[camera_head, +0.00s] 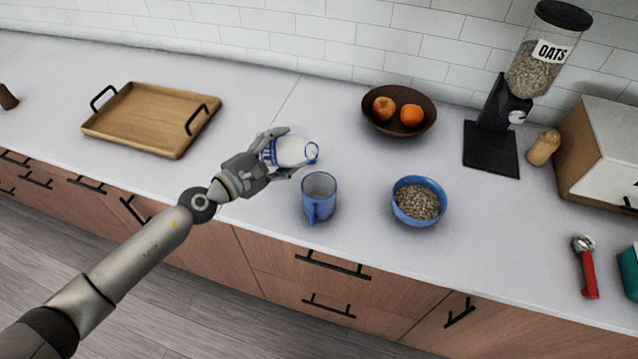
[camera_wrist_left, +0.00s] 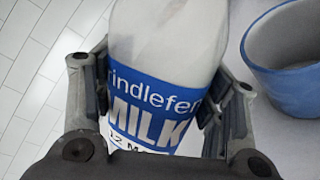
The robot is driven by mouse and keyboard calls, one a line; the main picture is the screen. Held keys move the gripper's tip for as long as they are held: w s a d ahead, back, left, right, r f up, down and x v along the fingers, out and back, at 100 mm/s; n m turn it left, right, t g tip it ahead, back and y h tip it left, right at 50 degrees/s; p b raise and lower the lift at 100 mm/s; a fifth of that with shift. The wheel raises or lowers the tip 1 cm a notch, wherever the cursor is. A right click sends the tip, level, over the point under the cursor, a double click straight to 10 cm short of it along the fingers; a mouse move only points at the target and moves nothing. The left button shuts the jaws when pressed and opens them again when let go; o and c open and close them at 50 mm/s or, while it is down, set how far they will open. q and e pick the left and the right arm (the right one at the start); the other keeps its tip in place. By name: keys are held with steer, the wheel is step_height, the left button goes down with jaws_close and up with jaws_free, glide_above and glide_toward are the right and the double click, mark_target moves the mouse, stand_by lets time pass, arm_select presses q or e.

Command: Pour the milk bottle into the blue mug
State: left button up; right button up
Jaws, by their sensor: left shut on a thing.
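My left gripper (camera_head: 268,158) is shut on the milk bottle (camera_head: 293,151), a white bottle with a blue label. In the head view the bottle is tilted well over, its blue-rimmed mouth pointing right, above and to the left of the blue mug. The blue mug (camera_head: 319,195) stands upright on the counter, its handle toward the front; I see no milk inside it. In the left wrist view the bottle (camera_wrist_left: 165,45) sits between both fingers, and part of the mug (camera_wrist_left: 290,75) shows at the right. No stream of milk is visible. My right gripper is not in view.
A blue bowl of oats (camera_head: 419,201) stands right of the mug. A dark bowl with fruit (camera_head: 374,118) is behind. A wooden tray (camera_head: 150,118) lies at the left. An oats dispenser (camera_head: 490,145) stands at the back right. The counter's front edge is close to the mug.

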arm_select(q)
steer(key=shift+a+f+m+b, duration=0.15)
steer(key=shift+f+m+b, duration=0.2)
steer(key=shift+f, duration=0.6)
steer(key=shift+w+f, duration=0.15)
steer(key=shift+w, duration=0.05)
steer(key=shift+w+a+r+m+p, duration=0.1)
steer(key=shift+r+m+p, duration=0.2)
steer(key=shift+m+p, duration=0.05)
steer(key=shift+a+m, duration=0.1)
steer(key=shift+m, duration=0.3)
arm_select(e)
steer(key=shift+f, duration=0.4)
arm_select(q)
steer(key=shift+w+a+m+y+p, duration=0.15)
steer(key=shift+m+y+p, duration=0.15)
steer(key=shift+m, duration=0.2)
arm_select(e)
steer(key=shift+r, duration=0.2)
arm_select(q)
steer(key=shift+r+m, duration=0.1)
steer(key=shift+m, duration=0.2)
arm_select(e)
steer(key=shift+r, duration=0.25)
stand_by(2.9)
